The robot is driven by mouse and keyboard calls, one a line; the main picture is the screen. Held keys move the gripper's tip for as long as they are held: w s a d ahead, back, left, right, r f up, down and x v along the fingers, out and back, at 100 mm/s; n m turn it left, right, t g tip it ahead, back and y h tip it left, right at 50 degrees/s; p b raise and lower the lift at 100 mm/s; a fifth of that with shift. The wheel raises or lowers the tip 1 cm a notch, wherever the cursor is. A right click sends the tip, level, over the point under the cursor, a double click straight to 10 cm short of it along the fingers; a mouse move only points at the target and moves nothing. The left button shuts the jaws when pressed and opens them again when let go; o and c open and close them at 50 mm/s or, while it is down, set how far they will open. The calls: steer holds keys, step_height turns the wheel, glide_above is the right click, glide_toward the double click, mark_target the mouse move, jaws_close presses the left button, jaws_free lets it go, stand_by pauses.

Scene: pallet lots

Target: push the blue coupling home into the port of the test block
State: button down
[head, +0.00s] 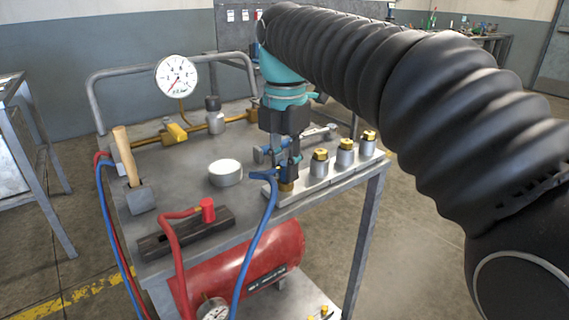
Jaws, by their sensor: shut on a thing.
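My gripper (291,168) points down over the near left end of the test block (318,187), a pale metal bar along the cart's right edge. It is shut on the blue coupling (264,175), which is partly hidden by the fingers. A blue hose (258,240) hangs from the coupling over the cart's front. A brass port (286,186) shows directly below the fingertips. The coupling is at or just above this port; I cannot tell how deep it sits. Several grey cylinders with brass tops, such as this one (319,163), stand along the block to the right.
A red tank (245,268) lies below. My arm covers the upper right.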

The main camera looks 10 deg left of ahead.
steer(key=c, duration=0.9)
jaws_free()
steer(key=shift+f, duration=0.1)
steer(key=shift+c, duration=0.2)
step_height(320, 180, up, 12)
steer(key=shift+f, duration=0.1)
